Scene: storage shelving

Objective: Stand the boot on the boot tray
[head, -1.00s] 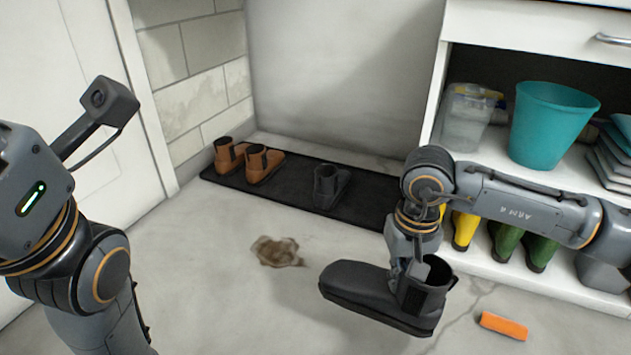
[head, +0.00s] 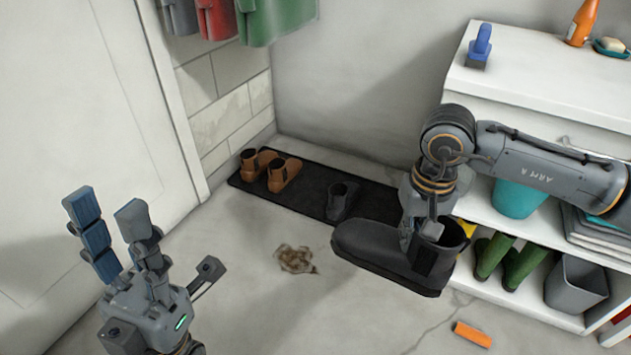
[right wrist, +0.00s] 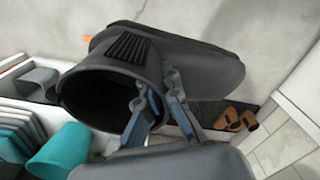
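A dark grey boot (head: 375,247) is held by my right gripper (head: 418,232), above the floor in front of the shelving. Its toe points left and its opening faces up. In the right wrist view the gripper (right wrist: 158,108) has its fingers at the rim of the boot (right wrist: 205,62). The black boot tray (head: 308,197) lies on the floor along the back wall. A matching dark boot (head: 342,201) and a pair of brown boots (head: 282,175) stand on it. My left gripper (head: 107,225) is open and empty, fingers up, at the lower left.
A brown dirt patch (head: 296,259) and an orange block (head: 472,334) are on the floor. White shelving (head: 560,115) at right holds a teal bucket (head: 517,198), green boots (head: 493,254) and a grey bin (head: 576,285). Coats (head: 275,18) hang above.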

